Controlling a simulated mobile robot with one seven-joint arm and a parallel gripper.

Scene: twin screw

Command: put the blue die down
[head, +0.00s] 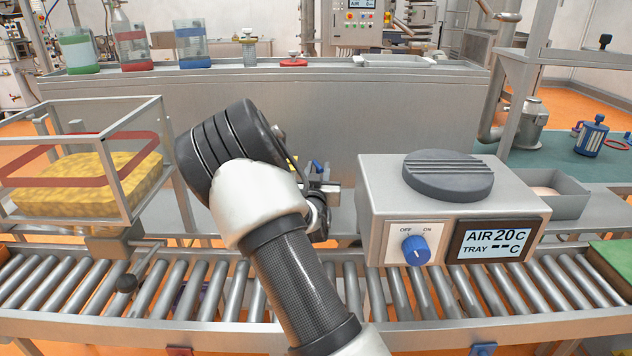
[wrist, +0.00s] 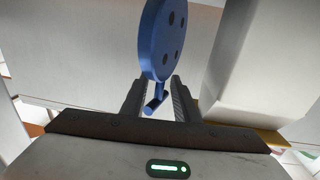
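The blue die (wrist: 163,38), a round plate with several dark holes and a short stem with a crossbar, stands on edge ahead of my gripper (wrist: 158,98) in the wrist view. Its stem lies between the two dark fingers, which are closed in around it. The plate's top is cut off by the picture edge. In the head view my arm hides most of the gripper, and only a small blue bit of the die (head: 317,166) shows beside it. I see no surface touching the die.
A grey box with a blue knob and display (head: 455,215) stands right of my arm, with a dark round pad on top. A roller conveyor (head: 200,285) runs in front. A shelf behind holds jars and a white tray (head: 393,61).

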